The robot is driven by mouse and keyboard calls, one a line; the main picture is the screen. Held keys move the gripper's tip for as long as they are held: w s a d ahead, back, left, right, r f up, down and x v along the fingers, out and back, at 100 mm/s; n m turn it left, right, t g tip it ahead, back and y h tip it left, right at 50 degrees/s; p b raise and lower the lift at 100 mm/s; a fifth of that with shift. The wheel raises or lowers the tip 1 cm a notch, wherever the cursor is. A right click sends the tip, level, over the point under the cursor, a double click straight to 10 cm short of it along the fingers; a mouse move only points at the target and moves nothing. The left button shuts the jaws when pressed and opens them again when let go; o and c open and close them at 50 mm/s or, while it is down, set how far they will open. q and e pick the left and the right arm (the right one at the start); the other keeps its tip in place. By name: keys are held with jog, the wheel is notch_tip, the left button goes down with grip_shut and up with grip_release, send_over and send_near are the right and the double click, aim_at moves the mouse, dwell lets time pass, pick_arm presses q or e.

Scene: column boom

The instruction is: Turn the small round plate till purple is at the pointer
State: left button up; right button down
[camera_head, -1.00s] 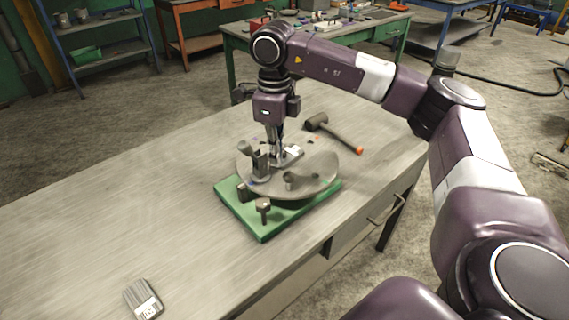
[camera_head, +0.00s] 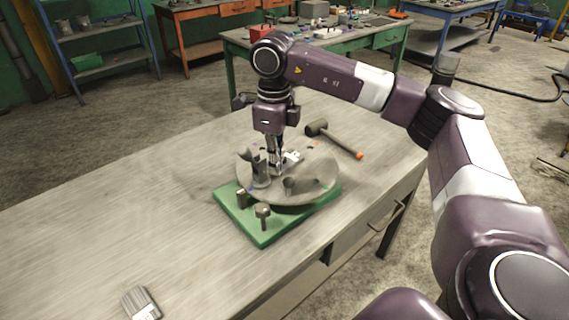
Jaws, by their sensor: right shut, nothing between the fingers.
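The small round plate (camera_head: 318,172) is a grey disc on a green base (camera_head: 264,229) on the workbench. Upright grey parts stand on the plate, one of them a forked post (camera_head: 260,173) at its left. Small coloured marks show near its rim, but I cannot make out a purple one. A bolt-like post (camera_head: 262,214) stands at the front of the base; I cannot tell whether it is the pointer. My right gripper (camera_head: 275,168) points down over the plate, beside the forked post, and is shut and empty. I cannot tell whether it touches anything. My left gripper is out of view.
A hammer (camera_head: 334,139) with an orange handle end lies behind the plate. A small grey labelled object (camera_head: 141,304) lies at the bench's front left. The left part of the workbench (camera_head: 120,215) is clear. Other benches and a shelf stand behind.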

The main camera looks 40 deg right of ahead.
aim_at(292, 179)
jog(key=shift+f, duration=0.15)
dwell(0.4)
jog(key=shift+f+b, duration=1.85)
jog(key=shift+f, duration=0.7)
jog(key=shift+s+d, duration=0.1)
jog(key=shift+s+d, duration=0.55)
jog(key=shift+s, duration=0.05)
jog(key=shift+s+d, duration=0.45)
jog(key=shift+d, duration=0.25)
jog(key=shift+d, duration=0.1)
